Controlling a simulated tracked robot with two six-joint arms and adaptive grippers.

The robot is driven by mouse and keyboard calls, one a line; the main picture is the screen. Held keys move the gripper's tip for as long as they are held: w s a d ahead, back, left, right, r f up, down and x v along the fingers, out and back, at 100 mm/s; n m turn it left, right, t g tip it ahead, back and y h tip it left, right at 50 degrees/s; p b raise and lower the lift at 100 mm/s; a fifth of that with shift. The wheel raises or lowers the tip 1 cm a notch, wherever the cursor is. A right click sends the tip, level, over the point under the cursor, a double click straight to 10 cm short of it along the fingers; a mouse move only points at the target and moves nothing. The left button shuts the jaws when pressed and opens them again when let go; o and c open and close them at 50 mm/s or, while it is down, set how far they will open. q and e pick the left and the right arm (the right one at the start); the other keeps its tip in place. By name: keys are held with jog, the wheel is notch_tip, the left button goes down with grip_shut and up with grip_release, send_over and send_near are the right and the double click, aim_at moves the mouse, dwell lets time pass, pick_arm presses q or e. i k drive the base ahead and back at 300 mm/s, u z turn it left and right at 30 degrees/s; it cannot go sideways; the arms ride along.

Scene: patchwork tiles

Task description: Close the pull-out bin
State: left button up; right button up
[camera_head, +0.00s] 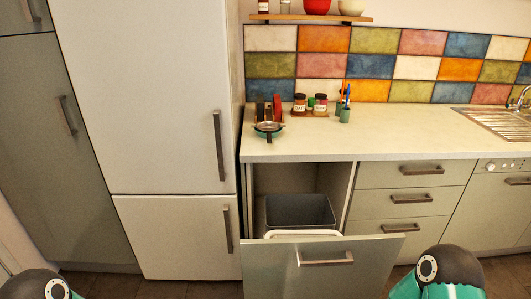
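The pull-out bin's front panel (370,262) stands away from the cabinet, below the counter, so the bin is open. It has a horizontal metal handle (326,259). Behind the panel sits a dark grey bin bucket (300,212) with a white rim or bracket at its front. The cabinet opening shows around the bucket. Parts of my own two arms show at the bottom left and bottom right corners. Neither gripper is in view.
A white fridge (150,95) stands left of the bin. Drawers (410,200) and a dishwasher (497,205) are at the right. The counter (400,135) carries jars, a pan (268,129) and a pen cup (344,115). A sink (497,121) is far right.

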aim_at(355, 267)
jog(key=k, duration=1.25)
jog(key=u, duration=0.35)
jog(key=i, duration=0.85)
jog(key=z, duration=0.35)
